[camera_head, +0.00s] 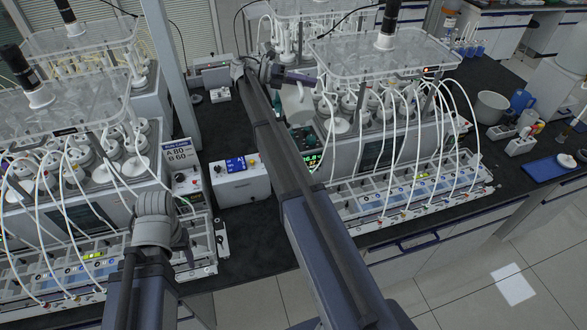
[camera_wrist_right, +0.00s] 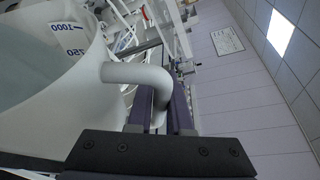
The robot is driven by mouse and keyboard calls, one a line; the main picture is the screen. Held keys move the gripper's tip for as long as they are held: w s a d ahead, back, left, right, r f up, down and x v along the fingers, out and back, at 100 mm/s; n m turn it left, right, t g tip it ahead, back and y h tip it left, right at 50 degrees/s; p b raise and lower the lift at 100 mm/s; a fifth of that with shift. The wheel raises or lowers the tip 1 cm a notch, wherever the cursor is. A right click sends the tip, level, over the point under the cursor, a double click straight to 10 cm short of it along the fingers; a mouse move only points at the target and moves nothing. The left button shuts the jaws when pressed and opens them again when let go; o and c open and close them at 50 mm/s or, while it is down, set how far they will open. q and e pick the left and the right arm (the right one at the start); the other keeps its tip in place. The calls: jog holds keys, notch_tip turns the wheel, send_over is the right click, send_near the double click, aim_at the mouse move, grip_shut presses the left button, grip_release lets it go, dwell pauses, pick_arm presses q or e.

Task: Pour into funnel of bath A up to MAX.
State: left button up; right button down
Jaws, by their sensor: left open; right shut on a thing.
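A white jug (camera_head: 297,104) is at the end of my right arm, in front of the left end of the right-hand reactor unit. My right gripper (camera_head: 292,79) is shut on its handle. The right wrist view shows the jug (camera_wrist_right: 50,100) close up, with blue 1000 and 750 marks and its white handle (camera_wrist_right: 140,74) at the dark jaws (camera_wrist_right: 160,112). Against the wall and ceiling lines, the jug looks tilted, handle side up. Its liquid level is unclear. I cannot make out the bath funnel or MAX mark. My left arm is at lower left; its fingers do not show.
A sign (camera_head: 180,152) reads A 80, B 60. A white box with a blue display (camera_head: 237,167) stands between two reactor units. Green and red digits (camera_head: 313,160) glow below the jug. White hoses (camera_head: 440,110) arch over the right unit. Dark bench (camera_head: 250,225) is bare in front of the box.

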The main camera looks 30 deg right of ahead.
jog(key=shift+w+d+f+n+g+h+b, duration=0.15)
jog(key=shift+w+n+g+b, duration=0.1)
jog(key=shift+w+n+b, duration=0.35)
jog(key=shift+w+d+f+n+g+h+b, duration=0.15)
jog(key=shift+w+n+g+b, duration=0.1)
jog(key=shift+w+n+b, duration=0.3)
dwell(2.4)
jog(key=shift+w+d+f+b, duration=0.15)
jog(key=shift+w+b, duration=0.25)
jog(key=shift+w, duration=0.2)
dwell(0.5)
jog(key=shift+w+f+n+g+b, duration=0.15)
jog(key=shift+w+n+g+b, duration=0.2)
jog(key=shift+n+b, duration=0.15)
dwell(0.6)
jog(key=shift+w+d+f, duration=0.1)
jog(key=shift+w, duration=0.1)
jog(key=shift+s, duration=0.1)
jog(key=shift+d, duration=0.35)
dwell(1.6)
